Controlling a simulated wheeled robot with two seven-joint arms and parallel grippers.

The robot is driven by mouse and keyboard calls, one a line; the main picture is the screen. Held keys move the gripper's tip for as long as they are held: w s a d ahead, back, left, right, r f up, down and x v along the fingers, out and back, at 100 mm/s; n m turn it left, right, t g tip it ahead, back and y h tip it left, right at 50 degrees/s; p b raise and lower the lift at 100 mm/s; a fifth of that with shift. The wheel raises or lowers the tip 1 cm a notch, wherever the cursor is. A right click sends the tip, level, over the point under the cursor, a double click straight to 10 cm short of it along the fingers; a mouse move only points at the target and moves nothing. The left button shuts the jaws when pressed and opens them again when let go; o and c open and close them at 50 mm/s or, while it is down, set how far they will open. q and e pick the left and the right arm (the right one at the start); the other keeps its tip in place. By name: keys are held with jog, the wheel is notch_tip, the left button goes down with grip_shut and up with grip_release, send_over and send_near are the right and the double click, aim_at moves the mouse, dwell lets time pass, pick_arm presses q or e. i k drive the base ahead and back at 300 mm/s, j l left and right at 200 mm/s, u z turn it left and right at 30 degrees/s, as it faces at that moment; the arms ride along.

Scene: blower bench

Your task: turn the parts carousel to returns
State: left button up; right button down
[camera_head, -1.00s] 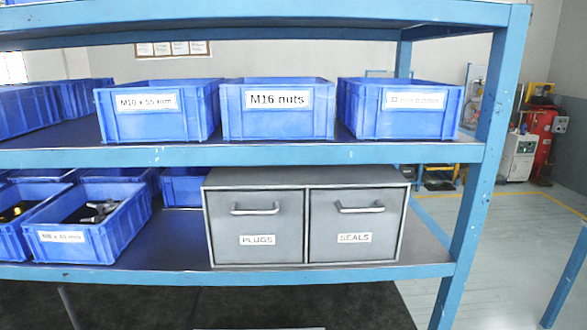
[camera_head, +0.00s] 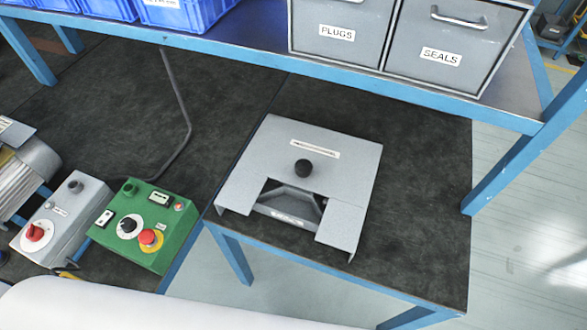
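A grey metal housing (camera_head: 335,165) sits on the dark bench top at the centre right. It looks like the parts carousel. A round black knob (camera_head: 303,168) stands on its top, and a small label strip (camera_head: 315,148), too small to read, is behind the knob. A cutout at the front shows part of a grey piece inside with a white label (camera_head: 287,217) that I cannot read. The rest of the inside is hidden under the cover. Neither of my grippers is in view.
A green control box (camera_head: 150,222) with a red-and-yellow button and a grey box (camera_head: 62,218) with a red knob stand left. Drawers marked PLUGS (camera_head: 337,33) and SEALS (camera_head: 440,57) sit on the blue shelf above. The dark bench top (camera_head: 425,215) is clear right of the housing.

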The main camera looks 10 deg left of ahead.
aim_at(295, 207)
jog(key=l+u, duration=0.3)
jog(key=k+l+u, duration=0.15)
jog(key=l+u, duration=0.15)
jog(key=j, duration=0.35)
jog(key=k+j+u, duration=0.15)
jog(key=j, duration=0.25)
